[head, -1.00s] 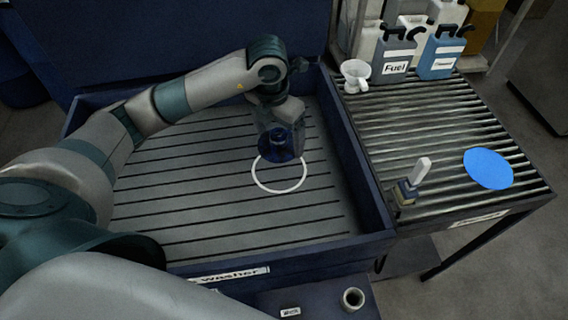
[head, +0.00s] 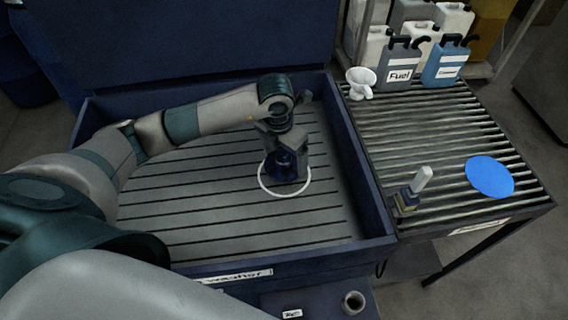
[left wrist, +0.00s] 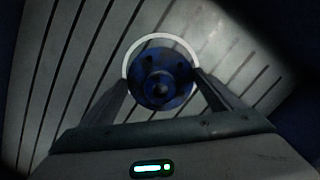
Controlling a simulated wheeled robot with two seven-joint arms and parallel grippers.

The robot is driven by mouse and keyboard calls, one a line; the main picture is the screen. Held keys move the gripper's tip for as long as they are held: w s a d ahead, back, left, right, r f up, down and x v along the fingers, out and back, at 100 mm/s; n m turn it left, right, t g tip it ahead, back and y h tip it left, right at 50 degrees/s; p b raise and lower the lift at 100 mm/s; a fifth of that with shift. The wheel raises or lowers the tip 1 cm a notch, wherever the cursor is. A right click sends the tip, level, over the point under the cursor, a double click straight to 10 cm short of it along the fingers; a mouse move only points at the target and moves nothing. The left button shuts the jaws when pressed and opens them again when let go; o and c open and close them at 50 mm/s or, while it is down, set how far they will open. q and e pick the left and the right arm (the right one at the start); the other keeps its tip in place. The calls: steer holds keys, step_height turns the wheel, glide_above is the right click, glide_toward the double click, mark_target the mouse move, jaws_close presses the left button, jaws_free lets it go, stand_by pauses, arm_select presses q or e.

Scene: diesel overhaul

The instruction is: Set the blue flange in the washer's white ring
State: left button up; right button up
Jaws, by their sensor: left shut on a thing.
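The blue flange (head: 287,166) is between the fingers of my left gripper (head: 285,155), which is shut on it. The white ring (head: 297,191) is marked on the slatted floor of the washer (head: 190,215). In the head view the flange appears within the ring's outline, towards its far side. In the left wrist view the flange (left wrist: 162,83) shows its round face and centre hole between both fingertips, and the ring (left wrist: 160,38) arcs around its upper side. I cannot tell whether the flange touches the floor. My right gripper is not in view.
The washer's dark blue walls (head: 372,190) surround the slatted floor. To the right, a ribbed table holds a blue disc (head: 489,177), a brush-like tool (head: 413,190), a white funnel (head: 361,82) and several jugs (head: 400,66). A small cup (head: 353,302) stands in front.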

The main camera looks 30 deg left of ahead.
mark_target(284, 165)
arm_select(q)
steer(key=shift+f+p, duration=0.6)
steer(key=shift+f, duration=1.2)
steer(key=shift+f, duration=0.1)
steer(key=o, duration=1.3)
steer(key=shift+o, duration=0.2)
